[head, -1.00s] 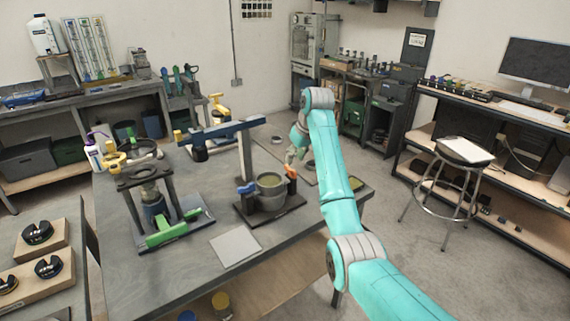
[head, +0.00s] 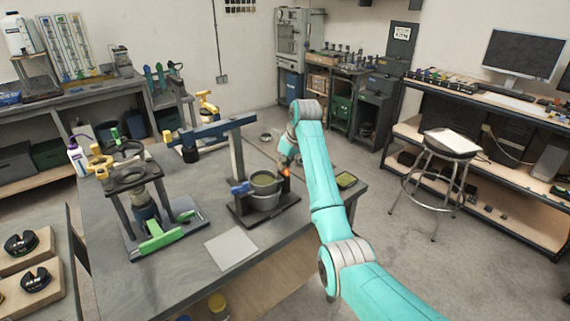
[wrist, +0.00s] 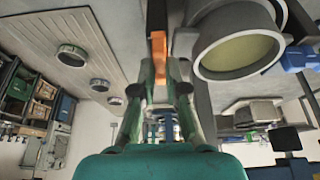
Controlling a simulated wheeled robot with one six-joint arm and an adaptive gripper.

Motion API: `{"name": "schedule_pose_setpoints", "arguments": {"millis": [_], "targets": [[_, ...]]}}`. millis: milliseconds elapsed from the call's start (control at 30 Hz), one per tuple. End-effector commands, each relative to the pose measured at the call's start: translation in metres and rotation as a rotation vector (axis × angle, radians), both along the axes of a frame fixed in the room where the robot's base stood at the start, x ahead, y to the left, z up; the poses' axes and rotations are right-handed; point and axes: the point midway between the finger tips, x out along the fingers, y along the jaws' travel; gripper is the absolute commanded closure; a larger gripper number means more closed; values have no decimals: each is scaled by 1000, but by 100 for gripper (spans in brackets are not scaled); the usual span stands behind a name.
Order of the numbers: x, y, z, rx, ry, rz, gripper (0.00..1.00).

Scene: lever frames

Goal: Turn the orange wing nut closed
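The orange wing nut (head: 286,173) is on the right side of the grey pot (head: 264,200) on the dark base plate, on the workbench. In the wrist view the wing nut (wrist: 158,55) shows as a narrow upright orange strip between my fingertips, nearer the left one. My gripper (head: 287,163) is just above the nut in the head view, small and partly hidden by my arm. In the wrist view my gripper (wrist: 162,75) has its fingers apart, with a gap visible on the right of the strip. Whether the left finger touches the nut is unclear.
The pot (wrist: 240,55) is close to the right of my fingers in the wrist view. A blue-handled post (head: 236,155) stands left of the pot. A green-handled clamp stand (head: 165,235) is farther left. A grey sheet (head: 232,248) lies flat in front.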

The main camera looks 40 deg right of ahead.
Motion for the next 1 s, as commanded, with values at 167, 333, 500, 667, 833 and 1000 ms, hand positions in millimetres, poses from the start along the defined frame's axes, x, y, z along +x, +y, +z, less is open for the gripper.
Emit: {"name": "schedule_pose_setpoints", "arguments": {"millis": [167, 333, 500, 667, 833, 1000], "targets": [[0, 0, 0, 0, 0, -4, 100], [0, 1, 0, 0, 1, -41, 100], [0, 2, -1, -1, 1, -131, 100], [0, 4, -1, 0, 1, -259, 100], [1, 5, -1, -1, 1, -420, 100], [2, 7, -1, -2, 2, -582, 100]]}}
